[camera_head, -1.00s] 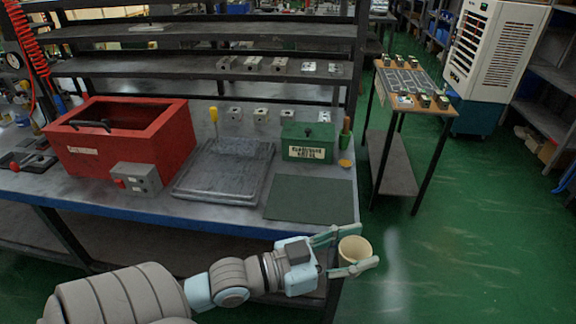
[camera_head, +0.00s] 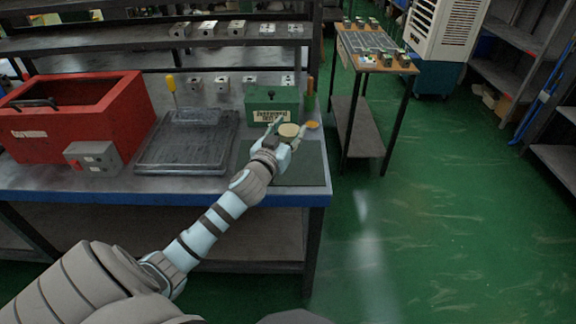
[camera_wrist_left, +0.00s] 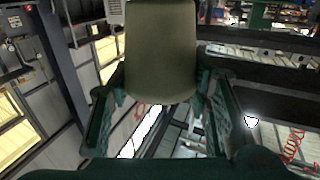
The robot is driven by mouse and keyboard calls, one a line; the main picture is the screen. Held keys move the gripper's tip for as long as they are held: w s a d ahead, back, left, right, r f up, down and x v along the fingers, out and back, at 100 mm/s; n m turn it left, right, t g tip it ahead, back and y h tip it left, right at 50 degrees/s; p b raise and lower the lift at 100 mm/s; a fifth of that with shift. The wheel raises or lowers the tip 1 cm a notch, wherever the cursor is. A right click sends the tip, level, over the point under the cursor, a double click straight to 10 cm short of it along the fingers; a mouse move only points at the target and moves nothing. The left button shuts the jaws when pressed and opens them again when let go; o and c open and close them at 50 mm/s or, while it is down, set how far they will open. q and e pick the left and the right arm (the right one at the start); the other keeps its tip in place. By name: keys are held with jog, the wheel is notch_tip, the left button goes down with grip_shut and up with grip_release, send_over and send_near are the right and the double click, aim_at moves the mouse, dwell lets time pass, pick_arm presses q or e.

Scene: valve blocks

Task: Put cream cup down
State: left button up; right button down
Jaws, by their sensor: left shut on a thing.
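The cream cup (camera_head: 289,131) is held in my left gripper (camera_head: 287,135), above the dark green mat (camera_head: 305,165) at the right end of the workbench. In the left wrist view the cup (camera_wrist_left: 161,50) sits between the two green fingers (camera_wrist_left: 158,100), which close on its sides. The cup's lower part is hidden by the gripper in the head view. I cannot tell whether its base touches the mat. My right gripper is not in view.
A green box (camera_head: 270,103) stands just behind the cup. A small yellow-orange dish (camera_head: 312,125) and a green holder with a wooden handle (camera_head: 309,95) are close on its right. A black tray (camera_head: 188,142) and red bin (camera_head: 75,118) lie left. The mat's front right is clear.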

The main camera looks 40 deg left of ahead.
pick_arm(q)
notch_tip(320, 180, down, 10)
jog(key=b, duration=0.4)
jog(key=shift+w+f, duration=0.1)
jog(key=o, duration=1.1)
jog(key=shift+o, duration=0.2)
